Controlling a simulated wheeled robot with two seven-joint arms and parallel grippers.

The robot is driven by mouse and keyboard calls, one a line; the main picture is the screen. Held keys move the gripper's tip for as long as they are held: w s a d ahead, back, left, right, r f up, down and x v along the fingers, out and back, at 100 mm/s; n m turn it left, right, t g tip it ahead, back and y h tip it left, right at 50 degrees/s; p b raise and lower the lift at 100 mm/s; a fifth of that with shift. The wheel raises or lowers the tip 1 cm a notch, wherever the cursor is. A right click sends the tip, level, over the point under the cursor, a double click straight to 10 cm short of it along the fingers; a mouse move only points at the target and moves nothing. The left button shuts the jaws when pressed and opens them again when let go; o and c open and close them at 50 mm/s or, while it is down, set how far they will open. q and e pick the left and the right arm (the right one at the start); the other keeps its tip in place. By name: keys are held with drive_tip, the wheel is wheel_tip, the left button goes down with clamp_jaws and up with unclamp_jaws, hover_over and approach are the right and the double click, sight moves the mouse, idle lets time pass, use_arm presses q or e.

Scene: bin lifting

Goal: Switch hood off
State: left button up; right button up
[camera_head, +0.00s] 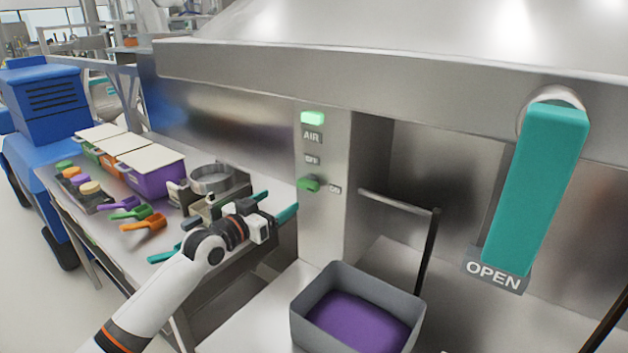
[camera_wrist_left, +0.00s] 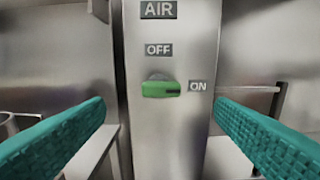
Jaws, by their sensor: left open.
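The hood's green knob (camera_head: 309,184) sits on a metal panel (camera_head: 325,225) under the AIR label (camera_head: 312,137). In the left wrist view the knob (camera_wrist_left: 160,89) lies horizontal, with its dark mark towards the ON label (camera_wrist_left: 199,86). The OFF label (camera_wrist_left: 158,50) is above it. A green lamp (camera_head: 313,118) glows at the panel's top. My left gripper (camera_head: 276,204) is open and empty, in front of the panel and apart from the knob. In the left wrist view its teal fingers (camera_wrist_left: 160,125) stand wide on either side of the knob. My right gripper is not in view.
A grey bin (camera_head: 300,325) with purple contents stands below the panel. A teal lever (camera_head: 540,185) hangs at right by an OPEN label (camera_head: 493,275). A metal rail (camera_head: 400,202) juts beside the panel. Scoops (camera_head: 145,222) and a purple box (camera_head: 155,180) fill the left bench.

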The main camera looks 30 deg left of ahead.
sight(304, 184)
use_arm(q)
drive_tip(key=w, duration=0.3)
drive_tip(key=w+p, duration=0.1)
drive_tip(key=w, duration=0.5)
drive_tip(key=shift+w+d+r, duration=0.1)
drive_tip(key=shift+d+r, duration=0.1)
drive_tip(key=shift+d, duration=0.2)
drive_tip(key=shift+w, duration=0.6)
drive_tip(key=shift+w+d+f, duration=0.1)
drive_tip(key=shift+w, duration=0.05)
drive_tip(key=c, duration=1)
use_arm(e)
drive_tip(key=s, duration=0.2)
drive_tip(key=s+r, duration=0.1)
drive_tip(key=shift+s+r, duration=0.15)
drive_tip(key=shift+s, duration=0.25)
